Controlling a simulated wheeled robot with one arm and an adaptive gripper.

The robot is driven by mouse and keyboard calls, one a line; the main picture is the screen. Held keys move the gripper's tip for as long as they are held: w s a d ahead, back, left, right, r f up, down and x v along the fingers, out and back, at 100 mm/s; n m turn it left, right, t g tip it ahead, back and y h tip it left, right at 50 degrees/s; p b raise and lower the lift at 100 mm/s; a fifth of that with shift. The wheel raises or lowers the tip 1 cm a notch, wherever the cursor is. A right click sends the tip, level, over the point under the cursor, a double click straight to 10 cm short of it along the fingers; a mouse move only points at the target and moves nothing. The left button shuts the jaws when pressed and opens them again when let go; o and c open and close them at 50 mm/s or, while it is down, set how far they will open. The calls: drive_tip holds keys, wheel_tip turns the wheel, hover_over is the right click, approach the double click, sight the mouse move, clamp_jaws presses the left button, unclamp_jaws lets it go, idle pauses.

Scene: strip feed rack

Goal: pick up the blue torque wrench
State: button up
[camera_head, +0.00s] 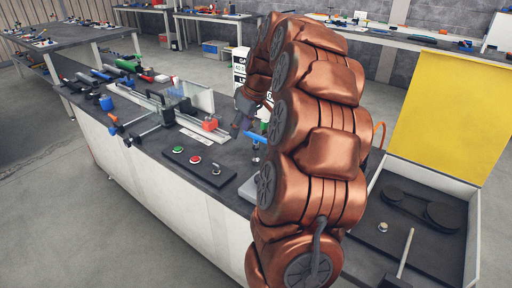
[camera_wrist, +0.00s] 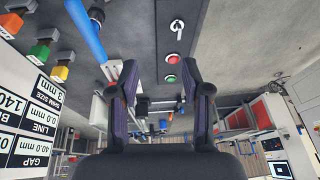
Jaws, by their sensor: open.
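A blue rod-like handle (camera_wrist: 86,30) with a silver end shows at the upper left of the wrist view, outside my jaws. It may be the blue torque wrench, but its full shape is cut off. In the head view my gripper (camera_head: 237,127) hangs above the bench, beside that blue piece.
A dark panel with green and red buttons (camera_head: 195,160) and a switch lies on the bench. A lettered sign (camera_wrist: 32,118) stands close on the left in the wrist view. A clear guard (camera_head: 199,96) and an open box with a yellow lid (camera_head: 452,105) flank the arm.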

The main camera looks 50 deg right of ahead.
approach(256, 135)
drive_tip(key=a+f, duration=0.1)
drive_tip(key=f, duration=0.1)
drive_tip(key=shift+w+a+f+t+h, duration=0.2)
drive_tip(key=shift+w+f+t+h, duration=0.1)
drive_tip(key=shift+h, duration=0.1)
drive_tip(key=shift+d+f, duration=0.1)
drive_tip(key=shift+d, duration=0.15)
drive_tip(key=shift+p+x, duration=1.1)
drive_tip(key=shift+x, duration=2.7)
drive_tip(key=shift+d, duration=0.15)
clamp_jaws()
